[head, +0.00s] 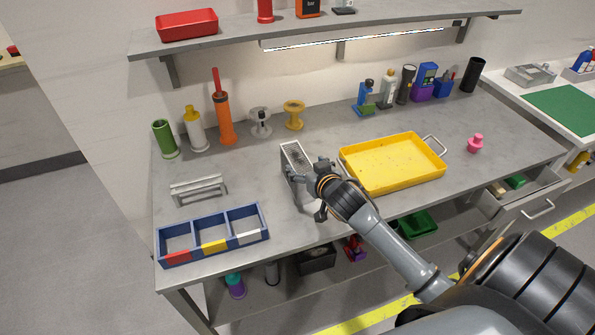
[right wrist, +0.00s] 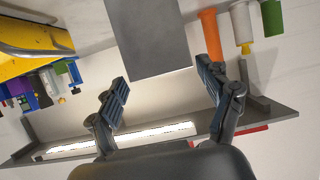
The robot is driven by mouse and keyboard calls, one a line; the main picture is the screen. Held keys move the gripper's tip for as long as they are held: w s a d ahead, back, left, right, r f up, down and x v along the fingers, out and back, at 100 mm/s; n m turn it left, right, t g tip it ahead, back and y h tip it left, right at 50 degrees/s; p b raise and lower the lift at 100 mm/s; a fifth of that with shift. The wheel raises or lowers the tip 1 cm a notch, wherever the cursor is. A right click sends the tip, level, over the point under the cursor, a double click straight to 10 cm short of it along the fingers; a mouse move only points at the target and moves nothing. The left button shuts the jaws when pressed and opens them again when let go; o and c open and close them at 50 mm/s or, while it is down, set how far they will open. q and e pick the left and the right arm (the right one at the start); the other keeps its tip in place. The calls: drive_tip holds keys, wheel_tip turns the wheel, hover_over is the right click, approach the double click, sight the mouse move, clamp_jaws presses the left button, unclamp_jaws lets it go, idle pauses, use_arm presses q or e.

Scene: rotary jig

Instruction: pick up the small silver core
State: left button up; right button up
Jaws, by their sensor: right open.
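I cannot pick out the small silver core for certain in either view; it may be hidden by my right gripper. My right gripper (head: 310,192) is open at the front of a grey metal box with a perforated top (head: 294,156) in the middle of the bench. The gripper and wrist hide part of that box and the bench in front of it. In the right wrist view the two fingers (right wrist: 162,82) are spread wide with nothing between their pads. A plain grey block face (right wrist: 148,38) shows beyond them. My left gripper is in neither view.
A yellow tray (head: 375,185) stands close to the right of my wrist. A grey spool (head: 260,122) and a yellow spool (head: 294,114) stand behind. A blue divided bin (head: 180,258) and a grey rack (head: 198,188) are at the left. An overhead shelf (head: 340,36) spans the back.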

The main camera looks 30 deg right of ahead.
sight(300, 161)
drive_tip(key=shift+w, duration=0.4)
drive_tip(key=x, duration=0.1)
drive_tip(key=p+x, duration=0.1)
drive_tip(key=x, duration=0.3)
drive_tip(key=shift+a+p, duration=0.3)
drive_tip(key=shift+s, duration=0.1)
clamp_jaws()
